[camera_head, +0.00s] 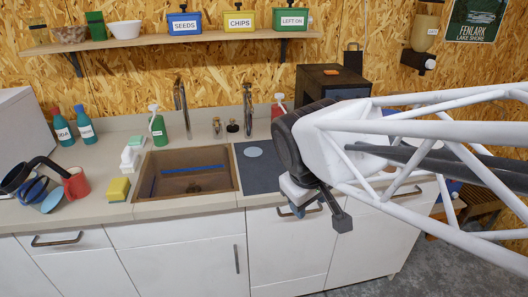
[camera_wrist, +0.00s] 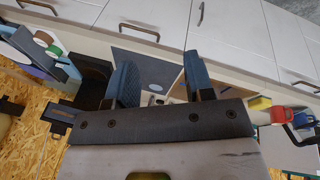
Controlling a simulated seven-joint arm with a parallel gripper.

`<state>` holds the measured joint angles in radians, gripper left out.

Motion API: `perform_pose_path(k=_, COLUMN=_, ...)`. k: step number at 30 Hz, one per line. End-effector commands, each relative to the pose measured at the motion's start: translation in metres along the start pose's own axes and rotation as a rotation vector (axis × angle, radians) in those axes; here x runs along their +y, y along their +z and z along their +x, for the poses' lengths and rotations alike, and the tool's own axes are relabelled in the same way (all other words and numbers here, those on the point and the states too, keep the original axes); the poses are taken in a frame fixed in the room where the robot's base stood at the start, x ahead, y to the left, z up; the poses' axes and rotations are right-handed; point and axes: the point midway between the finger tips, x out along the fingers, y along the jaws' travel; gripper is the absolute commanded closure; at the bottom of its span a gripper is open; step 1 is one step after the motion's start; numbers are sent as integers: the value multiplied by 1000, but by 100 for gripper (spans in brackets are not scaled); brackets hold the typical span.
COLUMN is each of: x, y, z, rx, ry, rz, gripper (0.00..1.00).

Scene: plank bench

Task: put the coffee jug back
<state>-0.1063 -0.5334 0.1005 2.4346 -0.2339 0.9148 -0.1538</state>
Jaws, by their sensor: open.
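A dark jug-like vessel with a black handle (camera_head: 18,176), which looks like the coffee jug, is at the far left of the counter, partly cut off by the picture edge. It seems tilted among blue and red mugs. Its black handle also shows at the right edge of the wrist view (camera_wrist: 299,132). A black box-shaped machine (camera_head: 320,79), perhaps the coffee maker, stands at the back right, partly hidden by my arm. My gripper (camera_head: 319,208) is open and empty, in front of the counter's right part, far from the jug. Its two fingers (camera_wrist: 160,84) show apart in the wrist view.
A red mug (camera_head: 76,184) and a blue mug (camera_head: 33,188) crowd the jug. A yellow sponge (camera_head: 118,189), a green soap bottle (camera_head: 158,127) and two bottles stand left of the brown sink (camera_head: 178,203). Taps rise behind it. A shelf (camera_head: 150,41) hangs above.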

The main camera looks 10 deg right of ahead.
Motion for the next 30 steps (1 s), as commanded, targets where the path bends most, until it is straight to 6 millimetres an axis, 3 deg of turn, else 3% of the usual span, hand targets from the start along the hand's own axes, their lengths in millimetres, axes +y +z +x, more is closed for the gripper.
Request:
perform_pose_path(k=3, x=-5, y=32, z=1, rx=2, ry=-62, rz=181, gripper=52)
perform_pose_path(k=10, x=-15, y=62, z=1, rx=5, ry=-138, rz=387, gripper=52)
perform_pose_path(k=30, x=-18, y=65, z=2, rx=5, ry=-152, rz=419, gripper=47)
